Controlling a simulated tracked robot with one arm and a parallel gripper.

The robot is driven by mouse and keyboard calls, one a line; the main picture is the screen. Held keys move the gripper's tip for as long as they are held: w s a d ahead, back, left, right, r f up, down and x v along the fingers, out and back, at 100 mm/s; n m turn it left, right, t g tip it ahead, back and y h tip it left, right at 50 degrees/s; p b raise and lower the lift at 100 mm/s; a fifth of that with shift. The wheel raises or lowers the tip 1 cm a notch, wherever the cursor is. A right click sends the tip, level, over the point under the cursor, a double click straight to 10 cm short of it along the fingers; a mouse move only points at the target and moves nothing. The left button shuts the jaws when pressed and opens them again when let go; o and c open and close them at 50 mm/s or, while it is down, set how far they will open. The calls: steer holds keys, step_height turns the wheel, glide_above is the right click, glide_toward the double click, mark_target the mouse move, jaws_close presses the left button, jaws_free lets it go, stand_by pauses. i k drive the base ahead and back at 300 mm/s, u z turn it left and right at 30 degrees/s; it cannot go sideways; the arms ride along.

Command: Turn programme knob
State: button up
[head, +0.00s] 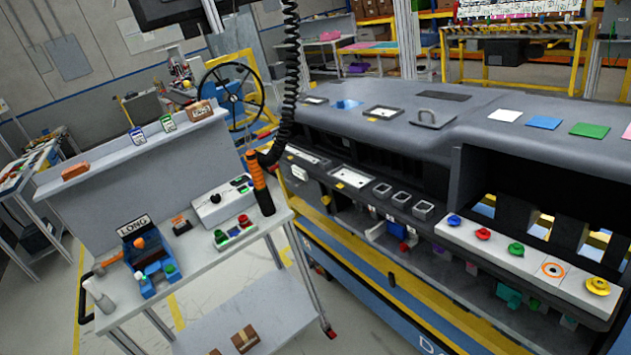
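No knob carries a readable label, so I cannot tell which one is the programme knob. A light grey control box (222,201) on the workbench at the left carries a small dark knob (215,198) and other small dark parts, too small to make out. On the dashboard module (380,125) at the right, a pale strip (470,238) bears a row of coloured round knob-like pieces: blue (453,220), red (483,234), green (516,249), an orange ring (553,270) and yellow (597,286). My gripper is not in view.
An orange and black hand tool (259,183) hangs on a black coiled cable (291,75) between workbench and module. The workbench (200,250) also holds a button box (235,232), a blue fixture (152,265) and a "LONG" sign (134,226). Bare floor shows at lower left.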

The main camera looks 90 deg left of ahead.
mark_target(215, 199)
steer(key=u, duration=1.1)
steer(key=i, duration=0.1)
steer(key=u, duration=2.1)
steer(key=k, duration=0.9)
steer(key=u, duration=0.15)
steer(key=i, duration=0.9)
steer(key=z, duration=0.05)
